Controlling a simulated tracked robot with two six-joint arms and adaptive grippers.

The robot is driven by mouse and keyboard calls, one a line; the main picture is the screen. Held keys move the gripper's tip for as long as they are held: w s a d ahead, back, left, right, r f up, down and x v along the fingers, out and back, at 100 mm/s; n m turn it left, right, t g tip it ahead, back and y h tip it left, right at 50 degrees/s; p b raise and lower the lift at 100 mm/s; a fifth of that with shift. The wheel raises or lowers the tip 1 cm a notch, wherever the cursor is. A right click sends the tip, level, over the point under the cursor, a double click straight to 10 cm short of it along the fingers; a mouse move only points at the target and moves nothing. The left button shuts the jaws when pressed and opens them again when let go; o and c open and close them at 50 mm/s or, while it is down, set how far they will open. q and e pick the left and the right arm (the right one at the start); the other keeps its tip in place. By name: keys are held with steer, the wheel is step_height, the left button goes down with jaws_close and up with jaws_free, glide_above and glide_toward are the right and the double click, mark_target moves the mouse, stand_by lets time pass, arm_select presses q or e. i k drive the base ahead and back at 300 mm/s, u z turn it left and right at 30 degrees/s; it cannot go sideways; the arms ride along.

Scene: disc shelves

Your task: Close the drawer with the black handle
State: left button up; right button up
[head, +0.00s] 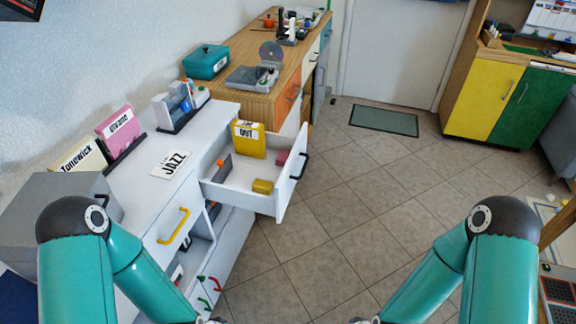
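The white drawer (236,185) with the black handle (300,166) is pulled out of the white cabinet (205,135), toward the right of the picture. Inside it stand a yellow box marked "OUT" (248,140), a small yellow block (262,186), a pink block (282,158) and a dark item with an orange top (224,167). My two teal arms reach down past the bottom edge of the head view, one on each side. Both grippers are out of view below the picture, with only bits of wrist at the edge.
A front with a yellow handle (174,226) is nearer on the same cabinet, with red and green handles (207,290) below. A "JAZZ" card (171,165) and bins lie on top. A wooden cabinet (270,100) stands beyond. The tiled floor (340,220) to the right is clear.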

mark_target(236, 191)
steer(key=z, duration=0.05)
steer(key=i, duration=0.7)
steer(key=u, duration=0.45)
steer(key=k, duration=0.9)
steer(key=z, duration=0.4)
steer(key=i, duration=1)
steer(key=u, duration=0.05)
